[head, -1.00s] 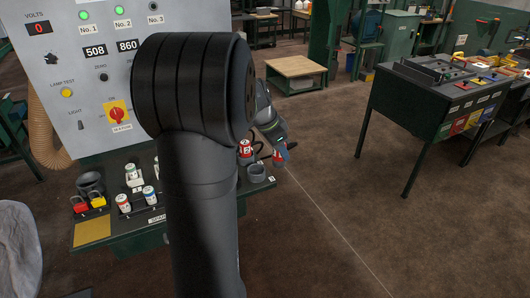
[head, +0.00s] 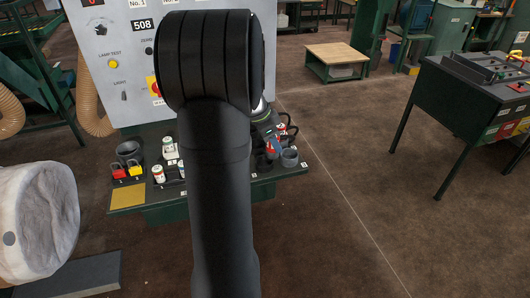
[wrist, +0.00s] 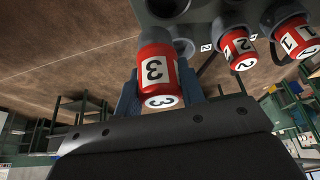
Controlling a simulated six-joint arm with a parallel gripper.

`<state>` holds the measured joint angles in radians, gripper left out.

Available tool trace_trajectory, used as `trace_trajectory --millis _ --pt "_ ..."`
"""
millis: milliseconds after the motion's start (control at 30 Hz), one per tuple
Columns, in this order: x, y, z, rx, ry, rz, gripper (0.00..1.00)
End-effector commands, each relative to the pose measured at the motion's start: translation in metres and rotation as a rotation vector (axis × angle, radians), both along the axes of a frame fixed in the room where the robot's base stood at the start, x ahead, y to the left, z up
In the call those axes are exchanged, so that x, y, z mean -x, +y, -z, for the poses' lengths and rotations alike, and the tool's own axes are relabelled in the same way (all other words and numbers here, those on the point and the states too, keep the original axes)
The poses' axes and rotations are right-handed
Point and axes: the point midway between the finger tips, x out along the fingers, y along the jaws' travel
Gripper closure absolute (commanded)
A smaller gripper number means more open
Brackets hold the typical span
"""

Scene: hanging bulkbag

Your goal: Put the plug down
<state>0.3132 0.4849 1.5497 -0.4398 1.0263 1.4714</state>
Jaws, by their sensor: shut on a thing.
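The red plug marked 3 (wrist: 155,72) sits between the fingers of my gripper (wrist: 159,88), which is shut on it. Its grey end faces the dark board with grey round fittings, at the top of the wrist view. I cannot tell whether the plug touches a fitting. Red plugs marked 2 (wrist: 238,48) and 1 (wrist: 299,38) stand beside it on the right. In the head view my gripper (head: 271,146) is at the right end of the board, just left of a grey cup (head: 289,158). My arm hides much of the board there.
The board (head: 205,192) also carries a red padlock (head: 118,170), a yellow padlock (head: 136,168) and a dark cup (head: 130,150). The grey control panel (head: 125,75) rises behind. A pale bag (head: 40,225) is at the left.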

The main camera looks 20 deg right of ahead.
Motion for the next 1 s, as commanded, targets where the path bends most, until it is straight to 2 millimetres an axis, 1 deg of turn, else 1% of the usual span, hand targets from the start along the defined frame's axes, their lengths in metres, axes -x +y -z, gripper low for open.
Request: trace_trajectory --millis 33,200,367,600,967,1000 --pt "-0.009 0.007 0.006 0.000 0.002 -0.004 0.90" --pt "-0.025 0.018 0.018 0.000 -0.001 -0.001 0.90" --pt "-0.027 0.020 0.026 0.000 0.001 0.001 0.90" --pt "-0.026 0.020 0.058 0.000 0.001 0.002 0.90" --pt "-0.027 0.020 0.062 0.000 -0.001 0.001 0.90" --pt "-0.027 0.020 0.063 0.000 -0.001 0.001 0.62"
